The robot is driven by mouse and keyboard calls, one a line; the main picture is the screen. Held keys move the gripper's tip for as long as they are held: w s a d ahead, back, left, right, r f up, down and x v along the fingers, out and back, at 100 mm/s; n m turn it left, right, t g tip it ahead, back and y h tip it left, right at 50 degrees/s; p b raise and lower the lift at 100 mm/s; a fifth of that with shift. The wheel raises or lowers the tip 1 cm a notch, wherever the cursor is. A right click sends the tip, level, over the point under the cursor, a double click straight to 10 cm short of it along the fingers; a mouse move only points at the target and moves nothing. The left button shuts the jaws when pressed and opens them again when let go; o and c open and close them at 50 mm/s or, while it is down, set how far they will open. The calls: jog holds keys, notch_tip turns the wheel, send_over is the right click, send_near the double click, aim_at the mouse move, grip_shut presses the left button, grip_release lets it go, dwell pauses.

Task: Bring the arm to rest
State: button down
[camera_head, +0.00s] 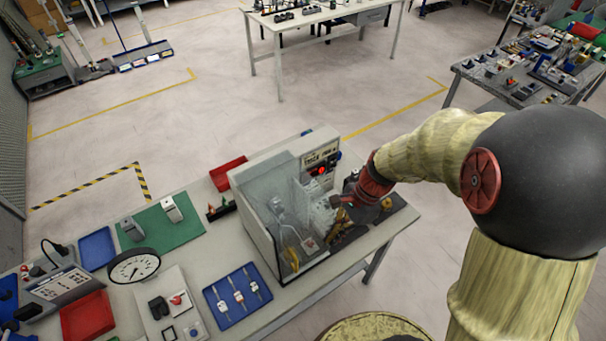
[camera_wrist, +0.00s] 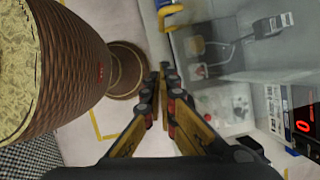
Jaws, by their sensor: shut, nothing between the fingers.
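My gripper (camera_head: 336,234) is at the end of my arm, which reaches in from the right to the open right side of a glass-fronted machine (camera_head: 262,203). In the wrist view, my gripper (camera_wrist: 164,70) shows its two dark and yellow fingers drawn together with nothing between them. The machine's glass and inside (camera_wrist: 230,70) lie to the right of the fingers there. In the head view the fingertips are small, and I cannot tell if they touch the machine.
The bench (camera_head: 185,262) carries a dial gauge (camera_head: 134,266), a blue tray (camera_head: 238,297), a red tray (camera_head: 88,318) and a green mat (camera_head: 161,223). Open floor (camera_head: 200,130) lies behind the bench.

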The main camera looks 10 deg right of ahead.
jog(key=s+r+n+t+h+b, duration=0.4)
jog(key=s+n+t+b, duration=0.2)
jog(key=n+b, duration=1)
jog(key=s+b, duration=0.2)
jog(key=b, duration=0.1)
jog(key=shift+d+r, duration=0.15)
